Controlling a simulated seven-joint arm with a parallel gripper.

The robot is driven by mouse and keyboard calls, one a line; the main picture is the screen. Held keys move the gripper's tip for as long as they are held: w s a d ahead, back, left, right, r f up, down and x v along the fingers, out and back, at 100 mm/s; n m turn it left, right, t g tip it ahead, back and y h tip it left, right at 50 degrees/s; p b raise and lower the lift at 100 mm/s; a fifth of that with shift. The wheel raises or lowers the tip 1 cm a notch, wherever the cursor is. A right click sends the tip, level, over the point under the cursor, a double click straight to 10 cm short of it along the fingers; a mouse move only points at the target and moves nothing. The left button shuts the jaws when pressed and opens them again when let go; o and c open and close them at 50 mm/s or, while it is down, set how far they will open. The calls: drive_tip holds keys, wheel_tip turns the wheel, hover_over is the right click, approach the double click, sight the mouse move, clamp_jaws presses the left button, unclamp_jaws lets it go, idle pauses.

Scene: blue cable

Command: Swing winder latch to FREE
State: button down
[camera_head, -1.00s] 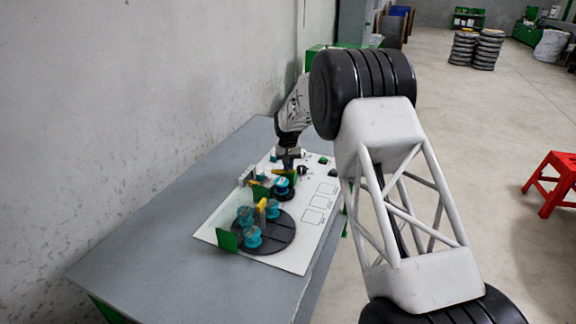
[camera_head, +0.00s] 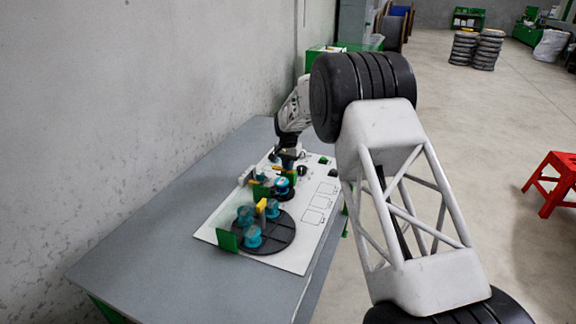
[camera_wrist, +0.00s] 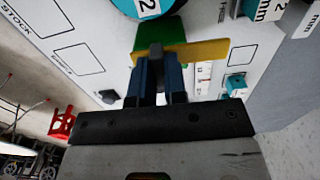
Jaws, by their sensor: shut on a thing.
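The yellow latch bar (camera_wrist: 208,50) lies across the wrist view, in front of a green block (camera_wrist: 165,30). My gripper (camera_wrist: 158,72) is shut on the dark upright peg (camera_wrist: 156,49) at the latch, with its blue-grey fingers close on both sides. A teal spool marked 2 (camera_wrist: 145,5) is at the top edge, beyond the green block. In the head view my gripper (camera_head: 287,164) is low over the far part of the white board (camera_head: 285,262), beside the small teal spool (camera_head: 281,183). The grip itself is too small to make out there.
A dark round plate (camera_head: 275,241) carries several teal spools (camera_head: 253,237) and a yellow piece (camera_head: 261,206) at the near end of the board. A green upright plate (camera_head: 228,240) stands beside it. The grey tabletop (camera_head: 160,245) is clear at the left.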

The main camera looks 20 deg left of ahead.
drive_tip(key=c, duration=1.2)
unclamp_jaws()
drive_tip(key=shift+o, duration=0.2)
drive_tip(key=shift+r, duration=0.15)
drive_tip(key=shift+r, duration=3.8)
drive_tip(key=shift+d, duration=0.1)
